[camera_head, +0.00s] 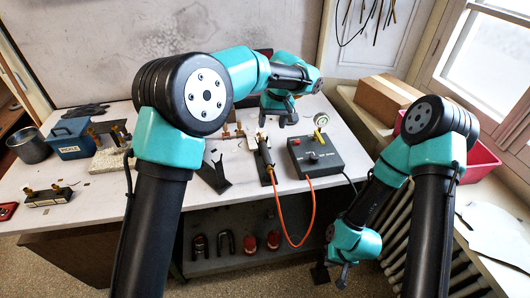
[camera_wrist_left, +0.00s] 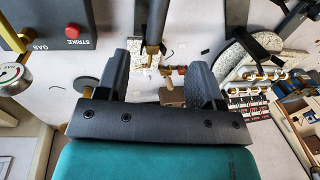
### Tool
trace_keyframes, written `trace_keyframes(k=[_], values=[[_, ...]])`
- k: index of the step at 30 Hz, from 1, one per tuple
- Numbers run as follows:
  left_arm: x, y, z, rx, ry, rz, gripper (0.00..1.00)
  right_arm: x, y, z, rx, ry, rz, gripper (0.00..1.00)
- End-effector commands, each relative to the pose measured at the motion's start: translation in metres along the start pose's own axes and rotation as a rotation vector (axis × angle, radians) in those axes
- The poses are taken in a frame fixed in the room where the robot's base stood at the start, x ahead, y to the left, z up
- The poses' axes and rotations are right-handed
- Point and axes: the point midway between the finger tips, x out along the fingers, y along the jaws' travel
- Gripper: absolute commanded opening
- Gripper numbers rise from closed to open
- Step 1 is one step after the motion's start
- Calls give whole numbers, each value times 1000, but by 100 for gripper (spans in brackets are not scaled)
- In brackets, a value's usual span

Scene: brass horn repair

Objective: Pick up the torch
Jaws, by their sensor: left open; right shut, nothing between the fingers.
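The torch (camera_head: 264,153) has a dark handle and a brass tip, and it rests at the middle of the table, with an orange hose (camera_head: 286,236) hanging below the table's front edge. My left gripper (camera_head: 278,121) is open above the table, just behind and a little right of the torch. In the left wrist view the torch (camera_wrist_left: 153,28) shows between the two spread fingers of my left gripper (camera_wrist_left: 160,82), with its brass end toward them. Whether they touch it I cannot tell. My right gripper (camera_head: 343,278) is shut and empty, low beside the table's right front.
A dark control box (camera_head: 316,155) with a knob and a red button stands right of the torch. A gauge (camera_head: 318,86) is behind it. A blue box (camera_head: 72,138), a grey pot (camera_head: 30,147) and brass parts (camera_head: 45,195) fill the left side. A cardboard box (camera_head: 384,98) sits right.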

Motion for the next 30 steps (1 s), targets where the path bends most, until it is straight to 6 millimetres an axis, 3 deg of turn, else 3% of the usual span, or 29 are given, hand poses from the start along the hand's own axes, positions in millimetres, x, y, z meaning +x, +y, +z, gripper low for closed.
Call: trace_keyframes(k=[13,30], values=[[75,0,0,1,-1,-2,61,0,0,0,0,0,0,0],[91,1,0,0,-1,-2,61,0,0,0,0,0,0,0]])
